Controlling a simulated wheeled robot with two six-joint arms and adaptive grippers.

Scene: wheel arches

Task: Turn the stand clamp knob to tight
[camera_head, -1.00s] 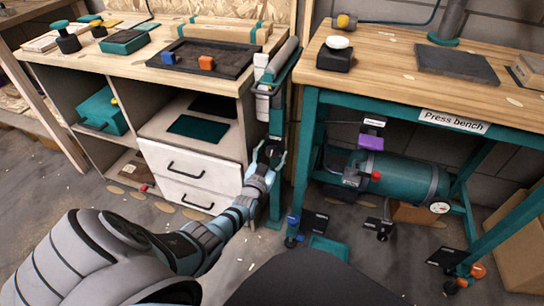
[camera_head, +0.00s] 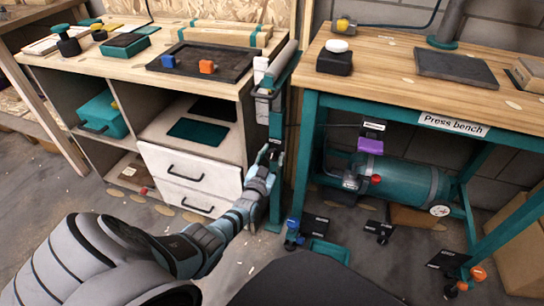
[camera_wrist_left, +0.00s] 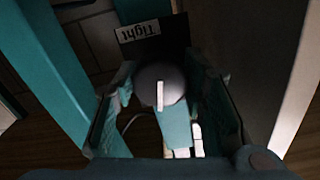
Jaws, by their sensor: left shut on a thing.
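The stand clamp knob (camera_wrist_left: 172,77) is a round dark grey knob with a white line on its face, seen in the left wrist view. The line runs up and down in that picture. A dark plate with a "Tight" label (camera_wrist_left: 140,32), reading upside down, lies above the knob. My left gripper (camera_wrist_left: 165,100) has a finger on each side of the knob and is shut on it. In the head view my left gripper (camera_head: 271,153) is at the teal post (camera_head: 277,115) between the benches, and it hides the knob. My right gripper is not in view.
A white drawer unit (camera_head: 190,178) stands left of the gripper. The press bench (camera_head: 400,60) with its teal legs is close on the right, with a teal tank (camera_head: 405,182) beneath. Small casters and plates lie on the floor near the bench leg.

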